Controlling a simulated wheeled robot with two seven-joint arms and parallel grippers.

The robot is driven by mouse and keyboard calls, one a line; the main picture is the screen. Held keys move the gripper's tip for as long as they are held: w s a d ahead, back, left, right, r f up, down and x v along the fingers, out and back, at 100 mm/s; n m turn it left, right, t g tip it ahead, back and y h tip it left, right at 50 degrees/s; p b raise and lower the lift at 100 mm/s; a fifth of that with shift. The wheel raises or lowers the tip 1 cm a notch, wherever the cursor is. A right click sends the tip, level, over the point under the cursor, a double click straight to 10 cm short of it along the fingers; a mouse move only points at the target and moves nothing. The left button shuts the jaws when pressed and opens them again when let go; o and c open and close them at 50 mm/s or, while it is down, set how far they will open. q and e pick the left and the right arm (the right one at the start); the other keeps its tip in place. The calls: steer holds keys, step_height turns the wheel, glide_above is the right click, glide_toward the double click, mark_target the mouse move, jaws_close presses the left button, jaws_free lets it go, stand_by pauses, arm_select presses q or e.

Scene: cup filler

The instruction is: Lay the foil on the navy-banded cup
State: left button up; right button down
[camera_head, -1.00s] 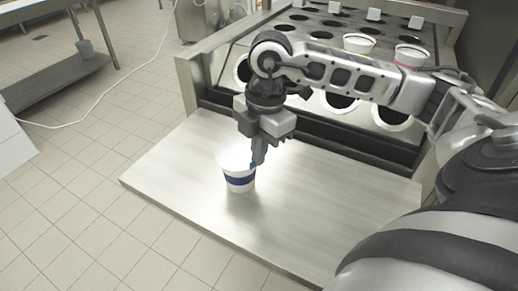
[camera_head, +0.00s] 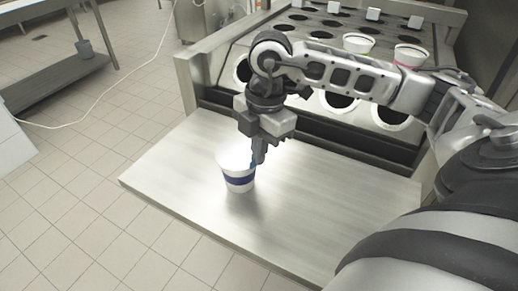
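The navy-banded cup (camera_head: 239,182) is white with a dark blue band and stands upright on the bare steel shelf. My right gripper (camera_head: 258,158) points down at the cup's right rim, with its fingers over or against that rim. I cannot tell whether the fingers are closed on something. A bright, pale area (camera_head: 234,158) covers the cup's top; I cannot tell whether it is foil or the glare of the open mouth. No separate foil shows. My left gripper is not in view.
Behind the shelf (camera_head: 180,170) is the filler machine with rows of round holes. A green-rimmed cup (camera_head: 358,44) and a pink-rimmed cup (camera_head: 411,55) sit in holes at its right. The shelf is clear around the cup. A side table (camera_head: 60,80) stands at far left.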

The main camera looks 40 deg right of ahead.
steer(key=shift+f, duration=0.1)
steer(key=c, duration=1.7)
jaws_free()
arm_select(q)
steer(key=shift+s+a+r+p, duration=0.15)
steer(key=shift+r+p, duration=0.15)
steer(key=shift+p, duration=0.65)
arm_select(e)
steer(key=r, duration=0.5)
steer(key=d+r, duration=0.1)
steer(key=r, duration=0.4)
steer(key=d+r, duration=0.1)
steer(key=r, duration=0.5)
steer(key=shift+f, duration=0.1)
